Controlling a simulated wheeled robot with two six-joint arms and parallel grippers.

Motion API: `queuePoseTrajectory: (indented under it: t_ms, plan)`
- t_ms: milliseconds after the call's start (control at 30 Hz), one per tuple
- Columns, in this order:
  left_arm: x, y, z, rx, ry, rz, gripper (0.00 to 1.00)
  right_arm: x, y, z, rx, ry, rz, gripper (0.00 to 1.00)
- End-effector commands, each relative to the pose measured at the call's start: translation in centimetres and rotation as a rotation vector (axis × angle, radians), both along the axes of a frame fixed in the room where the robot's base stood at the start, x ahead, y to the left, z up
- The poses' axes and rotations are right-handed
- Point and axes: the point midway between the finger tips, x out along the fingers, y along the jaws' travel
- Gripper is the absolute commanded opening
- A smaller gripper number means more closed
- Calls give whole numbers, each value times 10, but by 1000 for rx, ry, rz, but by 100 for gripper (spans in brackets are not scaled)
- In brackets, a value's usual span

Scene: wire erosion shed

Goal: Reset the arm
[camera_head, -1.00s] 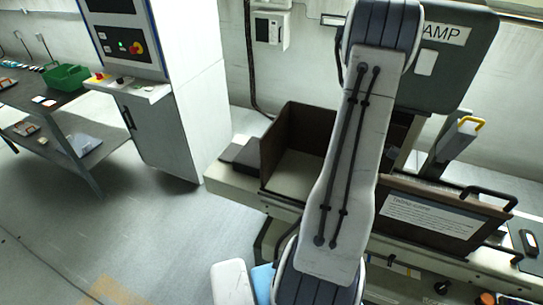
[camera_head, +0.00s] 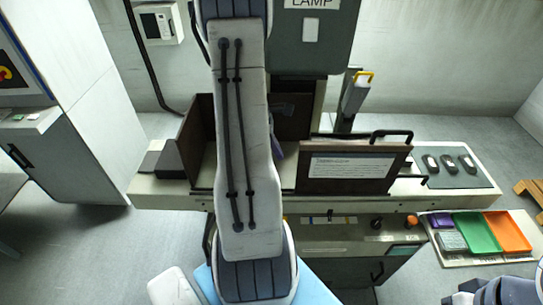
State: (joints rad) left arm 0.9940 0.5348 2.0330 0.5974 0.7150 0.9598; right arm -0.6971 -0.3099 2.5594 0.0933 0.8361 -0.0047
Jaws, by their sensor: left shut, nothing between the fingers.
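My left arm's pale link (camera_head: 243,150) stands upright across the middle of the picture, in front of the machine. My left gripper (camera_head: 277,150) is almost wholly hidden behind this link. Only a small dark and purplish piece shows at the link's right edge, in front of the open brown-walled tank. The gripper is shut with nothing in it. My right gripper does not show; only a grey-blue part that looks like my right arm is at the bottom right corner.
The brown-walled tank (camera_head: 197,135) and its labelled front panel (camera_head: 352,172) stand on the machine bench. A dark mat (camera_head: 465,180) with several small dark items lies right. A green tray (camera_head: 477,232) and an orange tray (camera_head: 508,232) sit lower right. A cabinet (camera_head: 75,100) stands left.

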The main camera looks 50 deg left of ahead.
Motion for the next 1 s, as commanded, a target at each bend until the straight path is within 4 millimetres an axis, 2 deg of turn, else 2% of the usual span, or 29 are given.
queuePoseTrajectory:
  t_ms: [100,300,500,733,800,867,967,1000]
  plan:
    - [-12,13,23,7,-3,12,0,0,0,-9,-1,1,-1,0]
    - [-22,21,52,3,0,14,0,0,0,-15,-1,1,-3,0]
    - [-24,22,62,0,2,11,0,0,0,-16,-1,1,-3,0]
    - [-22,18,63,3,1,-6,0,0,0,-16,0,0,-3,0]
    - [-14,6,63,15,0,-63,0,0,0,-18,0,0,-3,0]
    - [-3,-13,63,32,-4,-158,0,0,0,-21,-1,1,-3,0]
    - [19,-63,64,80,-18,-405,0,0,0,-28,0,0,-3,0]
    - [25,-88,64,103,-26,-528,0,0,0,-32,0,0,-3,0]
